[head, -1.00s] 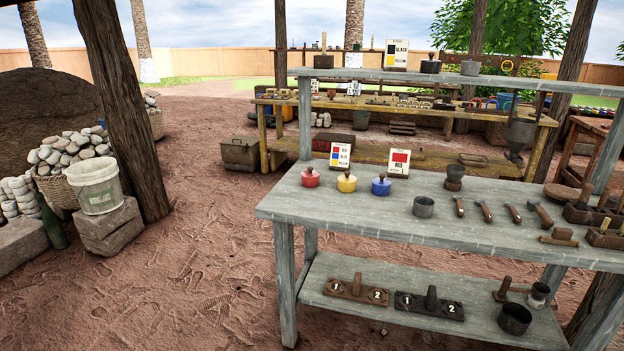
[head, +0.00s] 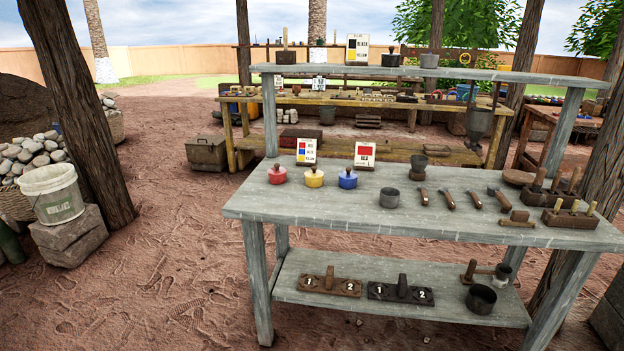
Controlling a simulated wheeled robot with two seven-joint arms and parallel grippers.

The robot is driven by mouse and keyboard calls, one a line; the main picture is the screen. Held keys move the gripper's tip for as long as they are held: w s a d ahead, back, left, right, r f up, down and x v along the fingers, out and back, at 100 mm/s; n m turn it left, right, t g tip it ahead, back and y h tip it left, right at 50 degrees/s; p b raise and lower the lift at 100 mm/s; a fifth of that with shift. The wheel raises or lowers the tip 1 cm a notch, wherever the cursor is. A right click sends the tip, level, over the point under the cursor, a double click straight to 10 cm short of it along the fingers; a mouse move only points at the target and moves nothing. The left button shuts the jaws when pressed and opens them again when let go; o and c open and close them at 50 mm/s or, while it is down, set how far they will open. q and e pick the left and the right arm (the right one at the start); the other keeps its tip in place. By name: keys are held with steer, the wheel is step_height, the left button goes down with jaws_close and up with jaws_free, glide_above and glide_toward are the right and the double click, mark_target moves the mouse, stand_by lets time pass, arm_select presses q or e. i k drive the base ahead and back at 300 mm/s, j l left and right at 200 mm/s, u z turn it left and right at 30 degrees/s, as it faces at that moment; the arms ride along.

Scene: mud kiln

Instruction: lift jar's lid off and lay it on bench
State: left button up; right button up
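Three small lidded jars stand in a row on the grey bench (head: 300,208): a red jar (head: 277,175), a yellow jar (head: 314,178) and a blue jar (head: 348,179). Each has a knobbed lid, and all the lids look seated. A card with red, blue and yellow patches (head: 306,152) stands behind the red and yellow jars. A card with a red patch (head: 365,155) stands behind the blue jar. Neither of my grippers shows in the head view.
Right of the jars are a dark cup (head: 389,198), several hand tools (head: 448,199) and a tool block (head: 570,218). A raised shelf (head: 420,73) spans the bench's back. Numbered boards (head: 330,285) lie on the lower shelf. The bench's front left is bare; open dirt lies left of it.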

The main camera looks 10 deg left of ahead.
mark_target(277, 170)
steer(key=i+l+z, duration=0.25)
steer(key=i, duration=0.2)
steer(key=i+z, duration=0.25)
steer(key=i, duration=0.15)
